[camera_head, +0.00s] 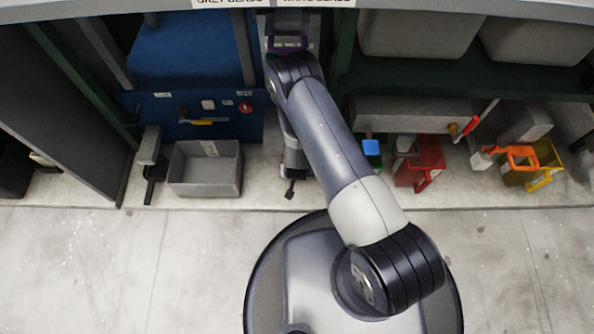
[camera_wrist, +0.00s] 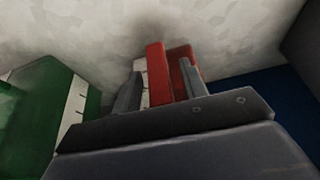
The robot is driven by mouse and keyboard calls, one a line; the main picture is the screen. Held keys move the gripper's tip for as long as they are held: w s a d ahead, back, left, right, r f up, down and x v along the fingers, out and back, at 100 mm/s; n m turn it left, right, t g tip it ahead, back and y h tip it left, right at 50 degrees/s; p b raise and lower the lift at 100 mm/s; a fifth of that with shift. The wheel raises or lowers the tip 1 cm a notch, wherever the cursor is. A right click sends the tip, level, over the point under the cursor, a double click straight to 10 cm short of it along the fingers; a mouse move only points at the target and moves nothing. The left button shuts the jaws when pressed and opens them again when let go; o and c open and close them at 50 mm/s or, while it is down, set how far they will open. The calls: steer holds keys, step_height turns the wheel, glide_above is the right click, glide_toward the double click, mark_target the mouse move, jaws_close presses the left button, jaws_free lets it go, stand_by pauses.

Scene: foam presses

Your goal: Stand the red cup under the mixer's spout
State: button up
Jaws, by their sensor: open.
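In the wrist view my gripper (camera_wrist: 160,92) is open. An upright red bar (camera_wrist: 157,74) stands between its two fingers, and a red body with a pale strip shows behind it (camera_wrist: 184,58). It looks like a red cup and its handle; its base is hidden by my gripper. I cannot make out the mixer's spout.
A green thing with a marked white strip (camera_wrist: 38,105) is left of my gripper. A grey bin (camera_head: 205,180) stands left on the ledge. A yellow container with an orange handle (camera_head: 535,170) stands at the right. The pale floor (camera_head: 130,260) in front is clear.

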steer(key=p+v, duration=0.3)
steer(key=v, duration=0.7)
